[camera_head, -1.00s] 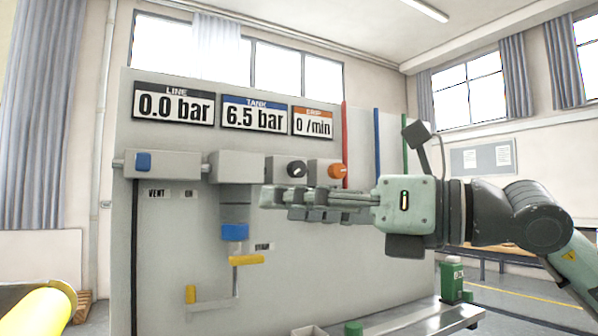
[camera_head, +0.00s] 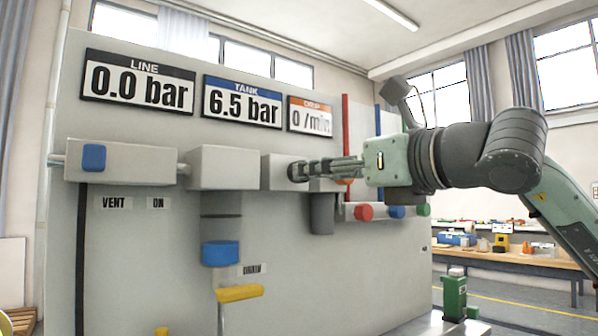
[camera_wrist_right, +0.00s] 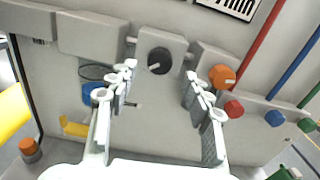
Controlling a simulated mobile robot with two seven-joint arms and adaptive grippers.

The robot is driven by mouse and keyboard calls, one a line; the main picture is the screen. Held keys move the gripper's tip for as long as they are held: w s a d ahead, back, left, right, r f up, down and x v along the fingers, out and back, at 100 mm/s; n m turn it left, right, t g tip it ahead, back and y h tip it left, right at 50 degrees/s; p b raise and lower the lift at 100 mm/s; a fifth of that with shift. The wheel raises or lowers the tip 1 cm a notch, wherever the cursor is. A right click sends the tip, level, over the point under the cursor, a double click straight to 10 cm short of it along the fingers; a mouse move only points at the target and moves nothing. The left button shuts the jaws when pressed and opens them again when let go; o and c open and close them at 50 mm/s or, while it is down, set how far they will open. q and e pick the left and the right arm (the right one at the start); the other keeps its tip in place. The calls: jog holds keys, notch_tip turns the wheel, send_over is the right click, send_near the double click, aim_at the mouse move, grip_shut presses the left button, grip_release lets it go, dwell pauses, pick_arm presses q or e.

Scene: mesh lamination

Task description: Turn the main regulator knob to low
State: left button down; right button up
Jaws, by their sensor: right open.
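The black regulator knob (camera_wrist_right: 159,61) sits on a grey box on the upright panel; its white mark points to the lower left in the wrist view. An orange knob (camera_wrist_right: 222,76) is on the box to its right. In the wrist view my right gripper (camera_wrist_right: 160,74) is open, with its fingers apart on either side of the black knob; I cannot tell whether they touch it. In the head view the right gripper (camera_head: 318,169) is in front of the knob boxes and largely hides both knobs. My left gripper is not in view.
Displays read LINE 0.0 bar (camera_head: 137,83), TANK 6.5 bar (camera_head: 242,103) and DRIP 0 /min (camera_head: 310,116). A blue vent button (camera_head: 94,157) and a yellow drain handle (camera_head: 239,293) are to the left. Red (camera_head: 363,212), blue and green fittings sit right of the knobs.

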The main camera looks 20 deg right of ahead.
aim_at(290, 172)
jog(key=p+x, duration=0.1)
jog(key=x, duration=0.4)
jog(key=shift+w+a, duration=0.1)
jog(key=shift+w, duration=0.05)
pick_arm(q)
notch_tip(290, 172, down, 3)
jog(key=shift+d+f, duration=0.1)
pick_arm(e)
jog(key=shift+f, duration=0.1)
grip_shut()
